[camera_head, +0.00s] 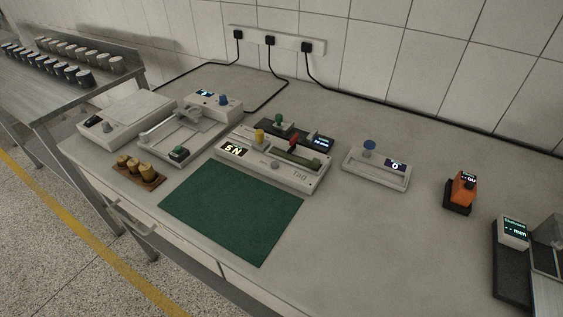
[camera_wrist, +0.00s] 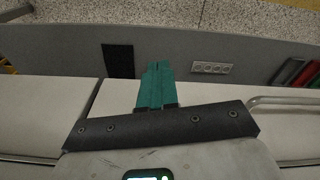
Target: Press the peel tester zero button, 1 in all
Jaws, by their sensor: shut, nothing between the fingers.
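A green mat (camera_head: 232,210) lies in front. A scale (camera_head: 125,115) and another device (camera_head: 185,135) stand left, a blue-knobbed box (camera_head: 376,168) and an orange device (camera_head: 461,189) right. A weight block (camera_head: 137,173) sits near the front edge. Bench between the right devices is clear.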

